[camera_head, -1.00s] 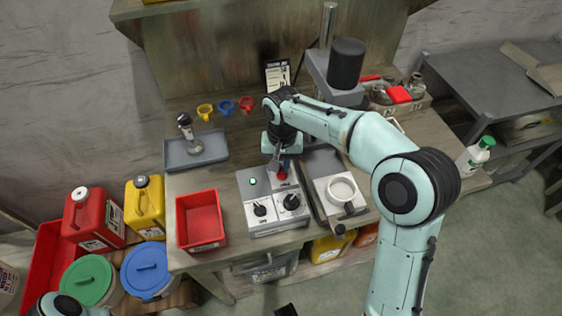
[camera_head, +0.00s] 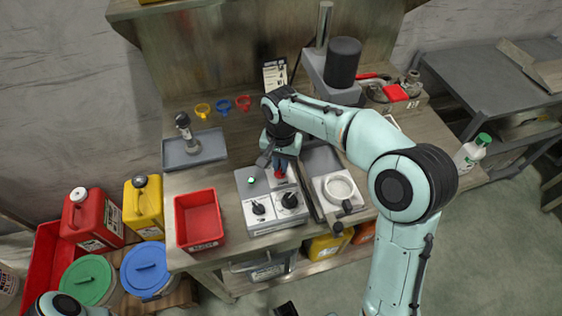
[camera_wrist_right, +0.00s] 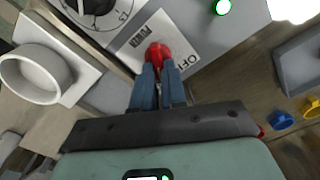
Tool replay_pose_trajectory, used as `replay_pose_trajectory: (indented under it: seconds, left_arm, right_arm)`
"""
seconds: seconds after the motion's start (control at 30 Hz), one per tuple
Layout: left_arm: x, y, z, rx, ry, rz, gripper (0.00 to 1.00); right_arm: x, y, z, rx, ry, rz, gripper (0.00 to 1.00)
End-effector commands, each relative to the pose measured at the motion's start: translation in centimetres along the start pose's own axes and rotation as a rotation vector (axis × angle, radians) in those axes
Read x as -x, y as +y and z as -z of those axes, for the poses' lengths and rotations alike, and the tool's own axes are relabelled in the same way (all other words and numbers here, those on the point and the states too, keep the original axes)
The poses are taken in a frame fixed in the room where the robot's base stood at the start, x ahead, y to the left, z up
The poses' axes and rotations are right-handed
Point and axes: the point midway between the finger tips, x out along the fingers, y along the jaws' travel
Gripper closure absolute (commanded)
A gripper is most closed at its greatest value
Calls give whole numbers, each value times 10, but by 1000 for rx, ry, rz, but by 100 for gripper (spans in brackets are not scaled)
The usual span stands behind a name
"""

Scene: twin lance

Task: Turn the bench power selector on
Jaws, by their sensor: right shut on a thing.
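The bench power selector is a red knob (camera_wrist_right: 157,58) on a white plate (camera_wrist_right: 150,30) of the grey control box (camera_head: 256,224). A printed "OFF" shows beside the knob in the right wrist view. A green lamp (camera_wrist_right: 220,7) on the box is lit. My left gripper is out of view.
Two black dials (camera_head: 259,208) sit at the box's front. A red bin (camera_head: 199,219) stands left of the box, and a white ring-shaped part (camera_head: 339,188) lies on the right. A grey tray (camera_head: 194,148) with an upright tool stands behind left. Small coloured rings (camera_head: 223,105) lie at the back.

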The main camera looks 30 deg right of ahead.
Motion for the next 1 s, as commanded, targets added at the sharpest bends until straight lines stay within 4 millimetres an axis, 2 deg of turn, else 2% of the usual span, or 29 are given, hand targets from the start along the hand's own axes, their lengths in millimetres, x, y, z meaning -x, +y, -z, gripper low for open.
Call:
replay_pose_trajectory:
  seconds: [0.03, 0.07, 0.1, 0.13, 0.43, 0.57, 1.0]
  left_arm:
    - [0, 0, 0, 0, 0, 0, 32]
    - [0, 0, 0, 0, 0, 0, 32]
    - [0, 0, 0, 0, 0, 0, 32]
    - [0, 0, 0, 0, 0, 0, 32]
    - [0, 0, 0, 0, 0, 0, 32]
    - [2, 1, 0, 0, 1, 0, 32]
    - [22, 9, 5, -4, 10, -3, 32]
  right_arm:
    - [1, 0, 1, -3, 2, 2, 100]
    - [1, 0, 1, -3, 2, 2, 79]
    - [1, 0, 1, -3, 2, 2, 66]
    - [1, 0, 0, -3, 2, 2, 63]
    - [2, 0, 0, -1, 1, 1, 63]
    - [14, 0, 1, -1, 3, 3, 63]
    - [108, -1, 1, -1, 3, 5, 63]
